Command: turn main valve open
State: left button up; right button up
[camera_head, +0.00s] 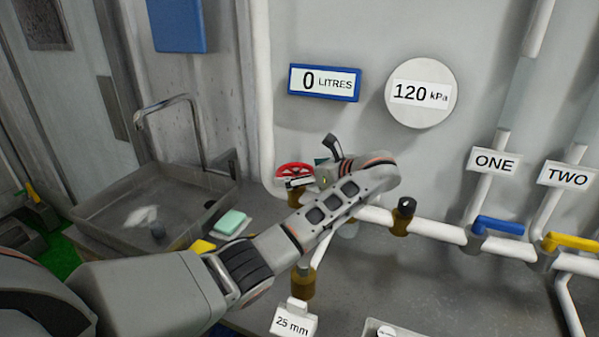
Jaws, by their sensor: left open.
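My left arm reaches in from the lower left and bends back at the wrist. My left gripper (327,160) is open just right of the wheel, with its fingers towards it. I cannot tell whether they touch the wheel. My forearm hides part of the pipe behind it. My right gripper is not in view.
A sign reads 0 LITRES (325,82) and a round gauge reads 120 kPa (421,93). A blue lever (499,225) is under ONE, a yellow lever (572,242) under TWO. A grey sink (150,205) stands left. A 25 mm label (293,323) is at the front.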

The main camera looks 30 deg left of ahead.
pick_arm(q)
jog(key=v, duration=1.2)
jog(key=shift+a+r, duration=0.1)
jog(key=shift+s, duration=0.1)
